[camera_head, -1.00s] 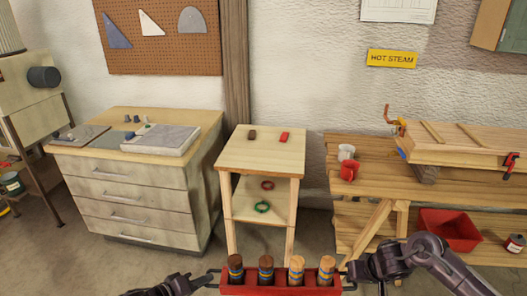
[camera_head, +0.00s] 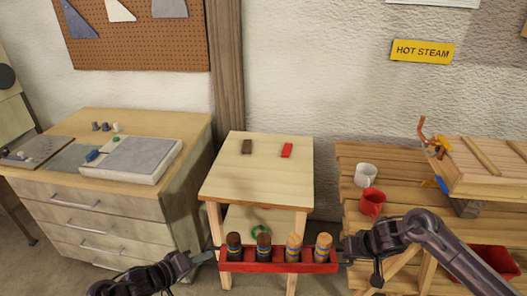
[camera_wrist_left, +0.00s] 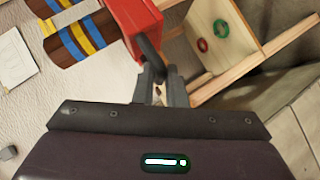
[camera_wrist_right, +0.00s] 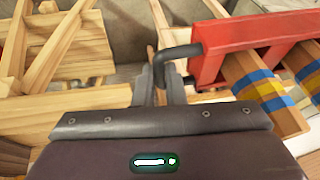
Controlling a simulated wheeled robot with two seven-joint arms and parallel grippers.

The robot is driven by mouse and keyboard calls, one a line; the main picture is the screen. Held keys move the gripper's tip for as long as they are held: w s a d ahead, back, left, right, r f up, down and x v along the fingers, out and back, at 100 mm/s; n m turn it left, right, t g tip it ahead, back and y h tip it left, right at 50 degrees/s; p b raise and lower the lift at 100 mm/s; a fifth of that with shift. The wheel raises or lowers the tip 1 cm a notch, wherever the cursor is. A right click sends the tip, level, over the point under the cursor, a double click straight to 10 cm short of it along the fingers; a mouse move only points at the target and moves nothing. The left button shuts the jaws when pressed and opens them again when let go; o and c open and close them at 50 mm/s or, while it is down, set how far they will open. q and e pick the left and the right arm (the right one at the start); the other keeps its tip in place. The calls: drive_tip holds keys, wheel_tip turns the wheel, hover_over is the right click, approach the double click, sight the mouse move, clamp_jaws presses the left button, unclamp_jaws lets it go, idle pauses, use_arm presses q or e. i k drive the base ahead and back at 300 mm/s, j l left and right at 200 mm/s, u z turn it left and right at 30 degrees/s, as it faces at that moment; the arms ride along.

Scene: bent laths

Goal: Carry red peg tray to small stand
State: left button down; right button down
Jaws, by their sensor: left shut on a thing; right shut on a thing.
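The red peg tray (camera_head: 280,267) holds several wooden pegs, two dark and two light, with blue and yellow bands. It hangs level in front of the small stand (camera_head: 256,175), nearer to me than its top. My left gripper (camera_head: 207,256) is shut on the tray's left handle; the dark handle also shows between its fingers in the left wrist view (camera_wrist_left: 150,60). My right gripper (camera_head: 347,252) is shut on the right handle, seen in the right wrist view (camera_wrist_right: 178,52). The stand's top carries a brown block (camera_head: 247,147) and a red block (camera_head: 286,150).
A drawer cabinet (camera_head: 95,210) stands to the left. A workbench (camera_head: 350,160) on the right carries a white mug (camera_head: 366,175), a red mug (camera_head: 372,203) and a wooden case (camera_head: 490,170). A green ring (camera_head: 261,234) lies on the stand's lower shelf. The front of the stand's top is clear.

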sight(260, 176)
drive_tip(key=i+u, duration=0.1)
drive_tip(key=i, duration=0.65)
drive_tip(key=i+l, duration=0.15)
drive_tip(key=i, duration=0.6)
drive_tip(key=j+u, duration=0.05)
